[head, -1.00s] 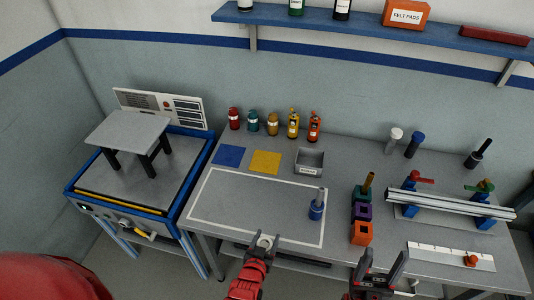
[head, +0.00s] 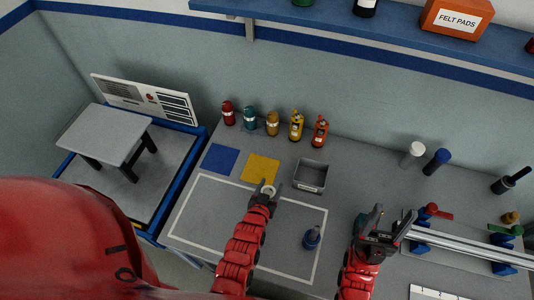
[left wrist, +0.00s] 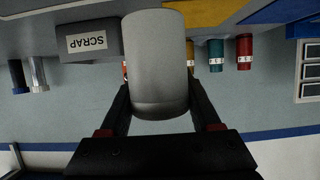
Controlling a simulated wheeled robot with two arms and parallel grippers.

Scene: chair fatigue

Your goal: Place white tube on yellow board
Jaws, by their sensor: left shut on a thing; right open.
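My left gripper (head: 265,196) is shut on a white tube (head: 268,188). The tube fills the middle of the left wrist view (left wrist: 158,65) between the two fingers. In the head view only its pale round end shows. The yellow board (head: 260,168) lies flat on the bench just beyond the tube, and part of it shows at the top of the left wrist view (left wrist: 195,12). The gap between tube and board is hard to judge. My right gripper (head: 385,222) is open and empty, right of the white-outlined area.
A blue board (head: 221,159) lies left of the yellow one, a grey scrap bin (head: 310,176) to its right. Several coloured bottles (head: 273,123) line the back. A blue-based tool (head: 312,238) stands in the outlined area. A metal rail fixture (head: 465,250) is at right.

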